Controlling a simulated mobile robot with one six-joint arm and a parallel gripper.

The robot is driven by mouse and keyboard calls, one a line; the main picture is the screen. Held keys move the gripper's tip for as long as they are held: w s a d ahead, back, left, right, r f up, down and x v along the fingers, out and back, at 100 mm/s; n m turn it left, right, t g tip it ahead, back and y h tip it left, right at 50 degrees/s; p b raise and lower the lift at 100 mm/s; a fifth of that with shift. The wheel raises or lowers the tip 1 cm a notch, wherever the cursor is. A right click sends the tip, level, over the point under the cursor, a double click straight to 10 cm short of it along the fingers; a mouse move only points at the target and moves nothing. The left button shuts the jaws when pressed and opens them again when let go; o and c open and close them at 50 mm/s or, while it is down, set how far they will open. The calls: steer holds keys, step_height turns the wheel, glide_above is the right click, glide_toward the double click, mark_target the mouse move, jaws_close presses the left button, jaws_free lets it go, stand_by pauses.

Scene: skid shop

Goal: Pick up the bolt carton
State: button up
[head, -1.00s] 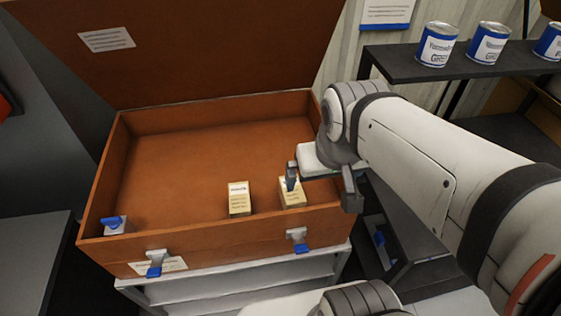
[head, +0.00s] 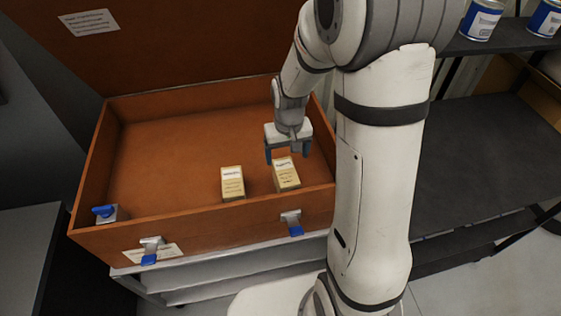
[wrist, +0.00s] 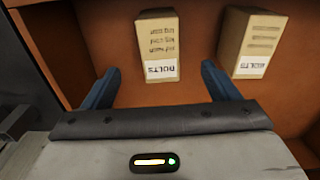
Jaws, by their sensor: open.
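Two small cream cartons stand upright in the brown case, near its front wall. In the wrist view both are lettered BOLTS. The right bolt carton (head: 286,174) is the left one in the wrist view (wrist: 158,42); the other bolt carton (head: 232,183) is on the right there (wrist: 250,42). My gripper (head: 287,152) is open and empty, just behind and above the right carton. In the wrist view my gripper (wrist: 157,82) has its blue fingers spread wider than that carton, which lies ahead between their lines. No contact shows.
The open brown case (head: 200,107) rests on a grey cart (head: 220,268), its lid raised behind. A small blue-topped item (head: 105,213) sits in the left front corner. The case's middle is bare. A dark shelf with cans (head: 481,19) stands at right.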

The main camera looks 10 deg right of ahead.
mark_target(285, 171)
steer(key=f, duration=0.2)
steer(key=w+f, duration=0.1)
steer(key=shift+a+f, duration=0.1)
steer(key=shift+f, duration=0.3)
steer(key=shift+w+f+p, duration=0.2)
steer(key=shift+f+p, duration=0.25)
steer(key=shift+f, duration=1.45)
steer(key=shift+w+f+p, duration=0.15)
steer(key=shift+f+p, duration=0.3)
steer(key=shift+f, duration=1.4)
steer(key=shift+c, duration=0.4)
steer(key=c, duration=1.3)
steer(key=shift+r, duration=0.1)
